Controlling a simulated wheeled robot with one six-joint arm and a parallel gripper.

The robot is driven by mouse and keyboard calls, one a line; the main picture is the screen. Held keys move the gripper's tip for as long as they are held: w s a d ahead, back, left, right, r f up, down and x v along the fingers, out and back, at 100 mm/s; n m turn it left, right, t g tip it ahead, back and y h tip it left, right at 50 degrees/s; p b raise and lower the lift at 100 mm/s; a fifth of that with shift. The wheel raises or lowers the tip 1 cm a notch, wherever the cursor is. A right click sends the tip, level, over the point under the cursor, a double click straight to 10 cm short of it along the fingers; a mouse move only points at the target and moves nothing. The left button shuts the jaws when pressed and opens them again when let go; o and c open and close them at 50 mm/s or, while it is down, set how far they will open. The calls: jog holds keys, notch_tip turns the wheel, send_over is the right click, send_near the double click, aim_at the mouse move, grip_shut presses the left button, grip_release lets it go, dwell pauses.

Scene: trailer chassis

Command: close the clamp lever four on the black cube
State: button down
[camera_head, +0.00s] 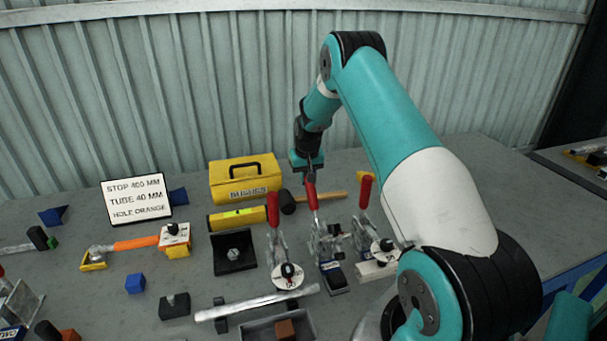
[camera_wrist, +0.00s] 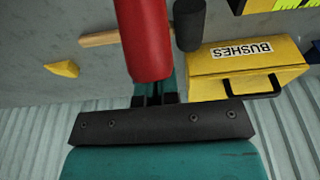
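My gripper (camera_head: 309,172) is at the top of the middle clamp's raised red lever (camera_head: 311,193). This clamp's metal body (camera_head: 322,243) stands behind a black block (camera_head: 334,276). In the wrist view the red lever (camera_wrist: 145,38) lies right at my gripper (camera_wrist: 155,97) and covers the fingertips. I cannot tell whether the fingers are shut on it or only touch it. The left clamp's red lever (camera_head: 272,209) and the right clamp's red lever (camera_head: 365,191) also stand up.
A yellow BUSHES box (camera_head: 245,183), a yellow level (camera_head: 238,219) and a mallet (camera_head: 288,202) lie behind the clamps. A black bracket (camera_head: 234,256) and a metal tube (camera_head: 257,302) are near the left clamp. My arm passes over the right side.

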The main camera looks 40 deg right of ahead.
aim_at(311, 185)
jog(key=shift+s+a+f, duration=0.15)
jog(key=shift+s, duration=0.15)
jog(key=shift+s+a+r+p, duration=0.3)
jog(key=shift+s+r+p, duration=0.1)
jog(key=shift+s+r, duration=0.15)
jog(key=shift+s+a+r+p, duration=0.35)
jog(key=shift+s+r, duration=0.1)
jog(key=shift+s, duration=0.35)
jog(key=shift+s+a+r+p, duration=0.25)
jog(key=shift+s+a+r, duration=0.1)
jog(key=shift+s, duration=0.3)
jog(key=shift+s+a+r+p, duration=0.25)
jog(key=shift+s+a, duration=0.05)
jog(key=shift+s, duration=0.3)
jog(key=shift+s+a, duration=0.15)
jog(key=shift+s, duration=0.25)
